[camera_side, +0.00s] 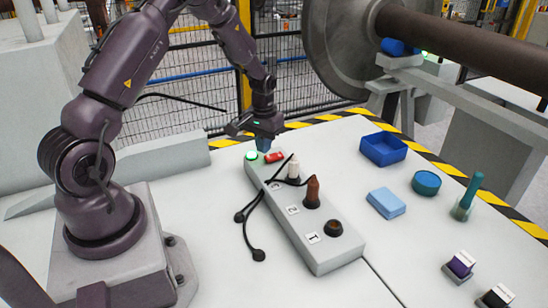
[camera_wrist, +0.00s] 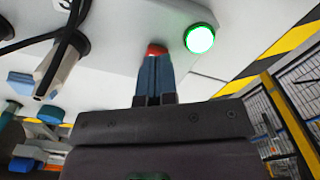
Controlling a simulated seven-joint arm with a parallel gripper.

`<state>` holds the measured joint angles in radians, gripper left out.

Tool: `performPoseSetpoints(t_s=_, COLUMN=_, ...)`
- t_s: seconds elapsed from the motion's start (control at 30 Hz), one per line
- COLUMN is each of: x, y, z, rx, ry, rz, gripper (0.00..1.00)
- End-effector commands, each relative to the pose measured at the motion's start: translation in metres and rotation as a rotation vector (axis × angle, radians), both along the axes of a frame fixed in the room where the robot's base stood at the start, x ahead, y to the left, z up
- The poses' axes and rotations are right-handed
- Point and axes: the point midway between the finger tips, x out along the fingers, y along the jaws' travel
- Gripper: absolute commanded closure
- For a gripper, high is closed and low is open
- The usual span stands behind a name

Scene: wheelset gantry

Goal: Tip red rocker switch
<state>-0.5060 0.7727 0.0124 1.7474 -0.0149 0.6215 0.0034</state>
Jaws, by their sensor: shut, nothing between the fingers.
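The red rocker switch (camera_side: 274,157) sits near the far end of the long grey panel box (camera_side: 318,255), just right of a lit green lamp (camera_side: 252,155). My gripper (camera_side: 263,146) is shut and empty, pointing down at the far end of the box, right by the switch. In the wrist view the closed blue fingers (camera_wrist: 154,75) cover most of the red switch (camera_wrist: 156,49); only its far part shows past the tips. The green lamp (camera_wrist: 200,39) glows to the right there. I cannot tell whether the fingertips touch the switch or which way it is tipped.
On the box stand a white plug (camera_side: 293,168), a brown plug (camera_side: 313,193) and a dark socket (camera_side: 333,229); black cables (camera_side: 247,225) hang off its left side. A blue tray (camera_side: 383,149), blue block (camera_side: 386,203) and round teal container (camera_side: 426,183) stand to the right.

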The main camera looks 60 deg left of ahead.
Motion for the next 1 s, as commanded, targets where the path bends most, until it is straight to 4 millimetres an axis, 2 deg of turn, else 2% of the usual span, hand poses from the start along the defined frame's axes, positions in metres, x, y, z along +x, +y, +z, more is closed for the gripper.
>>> performPoseSetpoints(t_s=1.0, x=0.0, y=0.0, z=-0.015, rx=0.0, ry=0.0, rz=0.0, gripper=1.0)
